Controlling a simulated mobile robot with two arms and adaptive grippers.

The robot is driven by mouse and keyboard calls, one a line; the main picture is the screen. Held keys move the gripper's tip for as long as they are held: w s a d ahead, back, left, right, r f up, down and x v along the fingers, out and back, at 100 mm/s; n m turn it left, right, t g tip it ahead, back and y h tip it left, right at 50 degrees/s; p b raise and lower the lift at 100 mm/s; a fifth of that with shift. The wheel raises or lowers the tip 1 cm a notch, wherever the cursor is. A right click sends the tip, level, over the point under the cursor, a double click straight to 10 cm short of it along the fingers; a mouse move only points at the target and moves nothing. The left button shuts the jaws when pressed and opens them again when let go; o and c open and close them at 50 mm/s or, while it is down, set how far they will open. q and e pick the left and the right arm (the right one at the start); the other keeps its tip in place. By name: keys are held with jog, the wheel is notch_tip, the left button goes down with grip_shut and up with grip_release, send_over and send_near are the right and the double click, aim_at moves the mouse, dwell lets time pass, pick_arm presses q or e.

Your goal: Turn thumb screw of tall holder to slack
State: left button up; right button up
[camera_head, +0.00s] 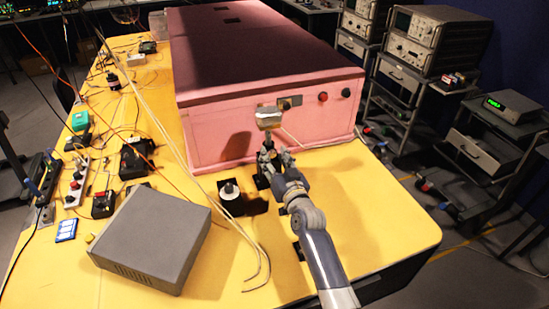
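The tall holder (268,119) stands at the front of the pink box, with a light metallic block on top of a thin dark post. My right gripper (268,155) is at the lower part of this post, its fingers close around or beside it. The gripper hides most of the lower holder, and I cannot make out the thumb screw. It is too small to tell whether the fingers are closed on anything. My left gripper is not in view.
A short holder with a white disc and black knob (230,191) stands just left of my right gripper. A grey box (150,238) sits at the front left. The pink foam enclosure (225,140) is close behind. Loose cables cross the yellow table (385,215), whose right part is clear.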

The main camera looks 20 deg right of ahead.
grip_shut()
jog(key=shift+m, duration=1.1)
